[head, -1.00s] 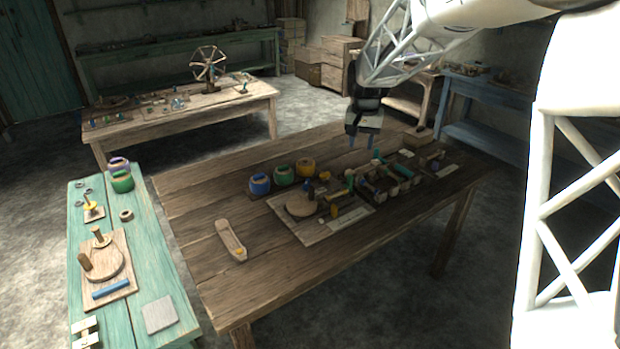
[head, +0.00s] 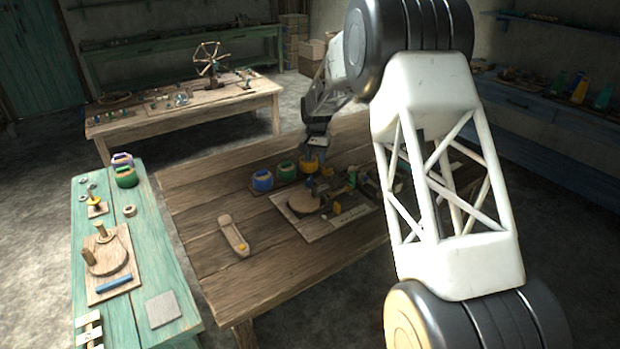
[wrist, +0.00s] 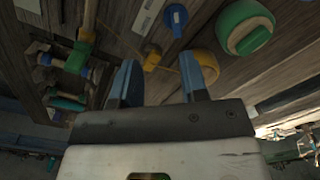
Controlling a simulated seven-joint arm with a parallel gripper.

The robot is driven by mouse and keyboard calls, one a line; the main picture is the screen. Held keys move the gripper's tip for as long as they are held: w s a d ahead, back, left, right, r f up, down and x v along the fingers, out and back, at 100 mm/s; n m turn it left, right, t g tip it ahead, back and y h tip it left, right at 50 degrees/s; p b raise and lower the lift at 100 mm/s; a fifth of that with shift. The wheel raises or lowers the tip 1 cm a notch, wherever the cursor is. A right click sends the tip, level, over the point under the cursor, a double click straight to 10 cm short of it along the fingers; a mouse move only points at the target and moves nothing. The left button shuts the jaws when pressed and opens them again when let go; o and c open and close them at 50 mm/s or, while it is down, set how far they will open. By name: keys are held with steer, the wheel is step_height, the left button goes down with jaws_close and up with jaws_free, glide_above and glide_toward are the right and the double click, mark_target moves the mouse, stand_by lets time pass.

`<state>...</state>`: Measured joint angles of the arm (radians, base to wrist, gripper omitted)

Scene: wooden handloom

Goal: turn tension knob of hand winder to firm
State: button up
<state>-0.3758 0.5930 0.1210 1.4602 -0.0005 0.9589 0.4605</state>
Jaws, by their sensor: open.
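My gripper (head: 315,150) is open and empty above the middle table, close to the yellow spool (head: 309,167).
Blue (head: 262,181) and green (head: 287,172) spools stand left of the yellow one. A wooden shuttle-like piece (head: 233,236) lies on the table's left part, with bare wood around it. Wooden frame parts (wrist: 85,60) crowd the wrist view's left. A teal bench (head: 150,240) stands at left.

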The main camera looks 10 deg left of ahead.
mark_target(310, 177)
steer(key=shift+w+a+f, duration=0.35)
steer(key=shift+a+f, duration=0.25)
steer(key=shift+f, duration=0.1)
steer(key=shift+w+a+f, duration=0.35)
steer(key=shift+a+f, duration=0.25)
steer(key=shift+f, duration=0.05)
steer(key=shift+f, duration=0.1)
steer(key=shift+f, duration=3.8)
jaws_close()
